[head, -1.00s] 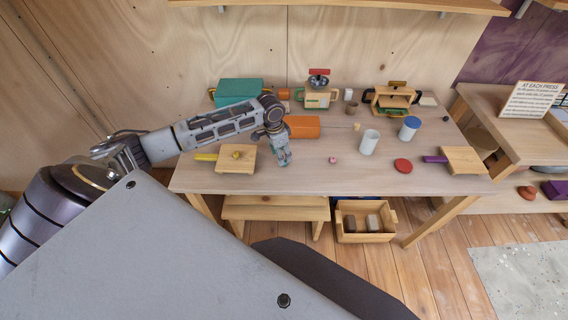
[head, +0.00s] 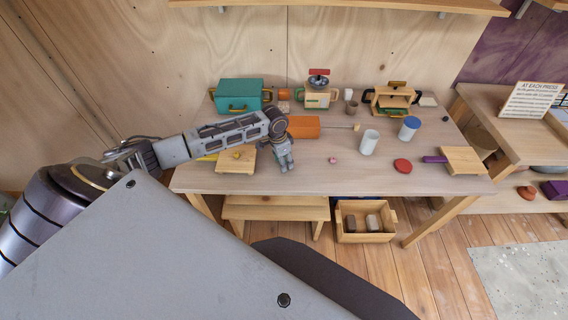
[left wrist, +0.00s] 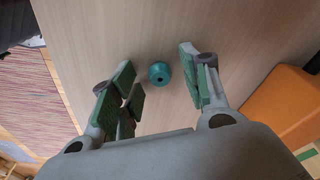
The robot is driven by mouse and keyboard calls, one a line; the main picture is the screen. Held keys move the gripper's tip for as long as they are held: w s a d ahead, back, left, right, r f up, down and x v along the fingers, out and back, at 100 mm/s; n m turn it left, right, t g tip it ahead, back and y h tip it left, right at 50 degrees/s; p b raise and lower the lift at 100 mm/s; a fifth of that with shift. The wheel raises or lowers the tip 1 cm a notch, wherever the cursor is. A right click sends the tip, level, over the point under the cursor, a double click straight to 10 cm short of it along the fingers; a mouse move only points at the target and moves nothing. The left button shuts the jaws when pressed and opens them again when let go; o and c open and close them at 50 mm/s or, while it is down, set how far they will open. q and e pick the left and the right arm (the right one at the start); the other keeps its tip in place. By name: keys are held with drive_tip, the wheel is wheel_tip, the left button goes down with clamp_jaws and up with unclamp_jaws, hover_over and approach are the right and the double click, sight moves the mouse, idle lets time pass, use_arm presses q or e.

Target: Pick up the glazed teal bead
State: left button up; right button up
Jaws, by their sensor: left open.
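The glazed teal bead (left wrist: 159,73) lies on the pale wooden table top in the left wrist view, a dark hole showing in it. It sits between the two spread fingertips of my left gripper (left wrist: 157,64), with a gap on each side. I cannot tell from this view how far the fingertips are above the table. In the head view my left gripper (head: 287,168) points down over the front part of the table, and I cannot make out the teal bead there. My right gripper is in neither view.
An orange block (head: 304,127) lies behind my left gripper. A board with a yellow handle (head: 237,161) is to its left; a small pink bead (head: 333,160) is to its right. A white cup (head: 369,142) and a red disc (head: 403,165) stand farther right.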

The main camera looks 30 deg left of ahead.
use_arm(q)
drive_tip(key=shift+c, duration=0.2)
drive_tip(key=c, duration=0.8)
drive_tip(key=shift+r, duration=0.1)
drive_tip(key=shift+c, duration=0.2)
wheel_tip(320, 180, up, 10)
idle(0.3)
idle(0.5)
